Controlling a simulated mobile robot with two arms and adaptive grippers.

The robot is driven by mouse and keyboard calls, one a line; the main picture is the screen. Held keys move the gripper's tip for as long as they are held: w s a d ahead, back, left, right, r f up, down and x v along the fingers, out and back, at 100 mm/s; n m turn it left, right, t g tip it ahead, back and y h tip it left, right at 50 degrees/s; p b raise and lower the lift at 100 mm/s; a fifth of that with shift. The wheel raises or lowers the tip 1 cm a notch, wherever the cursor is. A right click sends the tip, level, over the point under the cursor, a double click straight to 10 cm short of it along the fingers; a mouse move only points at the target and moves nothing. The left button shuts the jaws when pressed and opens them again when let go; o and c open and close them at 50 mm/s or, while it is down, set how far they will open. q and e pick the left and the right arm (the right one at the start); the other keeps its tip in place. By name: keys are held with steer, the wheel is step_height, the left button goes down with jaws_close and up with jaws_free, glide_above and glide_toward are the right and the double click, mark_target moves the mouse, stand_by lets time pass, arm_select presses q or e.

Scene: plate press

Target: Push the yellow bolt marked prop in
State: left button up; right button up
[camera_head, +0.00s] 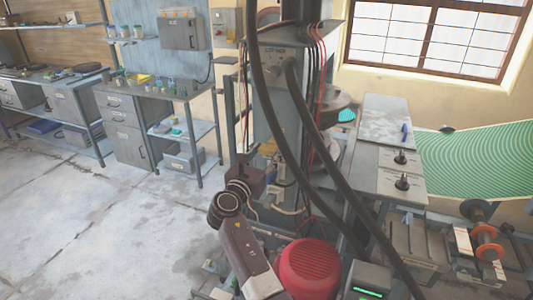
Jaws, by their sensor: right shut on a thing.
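My right gripper (243,162) is at the lower front of the grey press, its arm coming up from the bottom middle. It is shut on what looks like the yellow bolt. A small yellow part (268,148), probably this bolt, shows just right of the fingertips against the press. The fingers and the press frame hide much of it. I cannot read its marking or tell how far in it sits. The press column (272,85) stands upright behind the gripper. My left gripper is not in view.
Two thick black hoses (325,155) hang in front of the press. A red domed motor cover (310,268) is close below it. A grey side table (385,165) with black knobs stands right, beside a green patterned sheet (480,160). Open floor (110,225) lies left.

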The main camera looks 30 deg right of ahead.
mark_target(273, 144)
steer(key=shift+f, duration=0.1)
jaws_close()
steer(key=x, duration=0.5)
steer(key=shift+d, duration=0.15)
steer(key=shift+r, duration=0.25)
steer(key=o, duration=0.9)
jaws_free()
steer(key=shift+c, duration=0.2)
steer(key=shift+o, duration=1.2)
steer(key=shift+w+d+f, duration=0.2)
steer(key=shift+w+f, duration=0.05)
steer(key=shift+f, duration=0.05)
steer(key=shift+v, duration=3.85)
